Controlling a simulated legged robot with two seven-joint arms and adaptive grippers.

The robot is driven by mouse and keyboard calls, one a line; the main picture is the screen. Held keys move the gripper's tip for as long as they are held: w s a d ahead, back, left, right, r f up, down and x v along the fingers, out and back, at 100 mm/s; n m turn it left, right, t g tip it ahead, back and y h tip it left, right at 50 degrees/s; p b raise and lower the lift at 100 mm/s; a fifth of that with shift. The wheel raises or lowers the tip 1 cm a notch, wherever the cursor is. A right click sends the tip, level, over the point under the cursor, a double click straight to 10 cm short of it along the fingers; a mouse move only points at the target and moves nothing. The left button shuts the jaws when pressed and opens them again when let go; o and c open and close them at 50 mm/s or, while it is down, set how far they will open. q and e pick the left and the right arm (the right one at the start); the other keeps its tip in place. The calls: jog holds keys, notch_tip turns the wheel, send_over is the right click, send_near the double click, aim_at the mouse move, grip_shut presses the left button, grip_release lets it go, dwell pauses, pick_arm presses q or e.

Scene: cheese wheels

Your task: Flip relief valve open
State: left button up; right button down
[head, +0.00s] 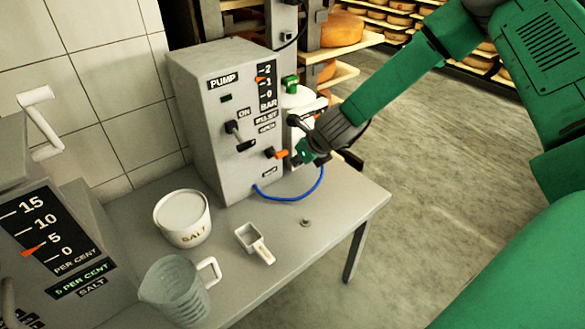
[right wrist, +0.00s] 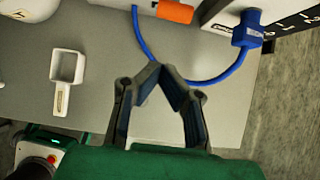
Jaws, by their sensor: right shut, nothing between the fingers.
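The grey pump box (head: 205,120) stands at the back of the table. An orange lever (head: 278,154) sticks out low on its front, pointing right; the small labels around it are too small to read surely, so I cannot confirm it is the relief valve. It also shows at the top of the right wrist view (right wrist: 175,11). My right gripper (head: 300,157) is just right of the lever in the head view. In the right wrist view its fingertips meet (right wrist: 160,72) with nothing between them, apart from the lever in the picture. My left gripper is out of view.
A blue hose (head: 290,198) curves below the pump. A salt tub (head: 183,215), a white scoop (head: 255,243) and a clear jug (head: 178,290) stand on the table (head: 335,205). A black switch (head: 232,127) is left of the lever. Cheese shelves stand behind.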

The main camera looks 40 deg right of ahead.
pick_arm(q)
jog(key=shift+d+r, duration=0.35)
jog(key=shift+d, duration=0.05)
pick_arm(e)
jog(key=v, duration=0.3)
jog(key=shift+w+d+r, duration=0.1)
jog(key=shift+d+r, duration=0.05)
jog(key=shift+d, duration=0.2)
jog(key=shift+a, duration=0.1)
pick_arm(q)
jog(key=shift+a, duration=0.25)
pick_arm(e)
jog(key=shift+a+r, duration=0.1)
jog(key=shift+a, duration=0.05)
